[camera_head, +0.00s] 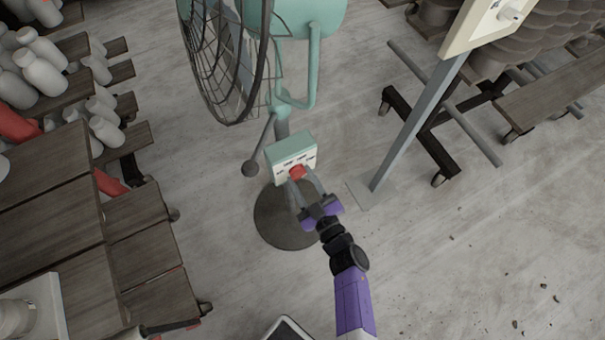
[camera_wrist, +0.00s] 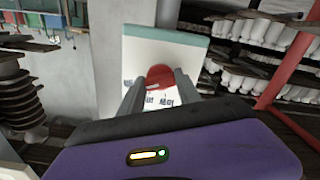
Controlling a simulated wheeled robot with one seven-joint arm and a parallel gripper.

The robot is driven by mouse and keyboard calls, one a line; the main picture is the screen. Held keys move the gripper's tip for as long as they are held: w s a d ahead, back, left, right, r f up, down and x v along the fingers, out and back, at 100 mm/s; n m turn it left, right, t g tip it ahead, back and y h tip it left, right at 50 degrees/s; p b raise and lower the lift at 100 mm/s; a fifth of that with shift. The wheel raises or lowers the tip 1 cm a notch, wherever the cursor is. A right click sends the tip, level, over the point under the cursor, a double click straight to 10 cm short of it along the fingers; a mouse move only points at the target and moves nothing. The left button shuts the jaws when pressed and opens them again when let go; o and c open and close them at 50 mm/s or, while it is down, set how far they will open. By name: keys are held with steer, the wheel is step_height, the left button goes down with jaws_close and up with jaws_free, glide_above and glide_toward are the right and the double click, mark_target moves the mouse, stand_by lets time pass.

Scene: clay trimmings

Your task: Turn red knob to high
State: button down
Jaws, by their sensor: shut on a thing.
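The red knob (camera_head: 297,171) sits on the white front of a teal-topped control box (camera_head: 290,147) on the fan's stand. In the wrist view the knob (camera_wrist: 160,75) is between my two grey fingers, with small dark labels on the white panel around it. The labels are too small to read, so I cannot tell the knob's setting. My gripper (camera_head: 300,180) reaches the box from the front and is shut on the red knob. The fingers hide the knob's sides; it also shows in the wrist view (camera_wrist: 160,90).
The fan's wire cage (camera_head: 225,60) is above the box, and its round dark base (camera_head: 285,225) is below. A lever with a ball end (camera_head: 250,169) sticks out left. A post with a panel (camera_head: 415,125) stands right. Wooden shelves with white bottles (camera_head: 40,70) are left.

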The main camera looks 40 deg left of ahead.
steer(key=c, duration=0.8)
jaws_free()
steer(key=shift+c, duration=0.2)
steer(key=p+v, duration=0.2)
steer(key=v, duration=0.6)
steer(key=shift+f, duration=0.1)
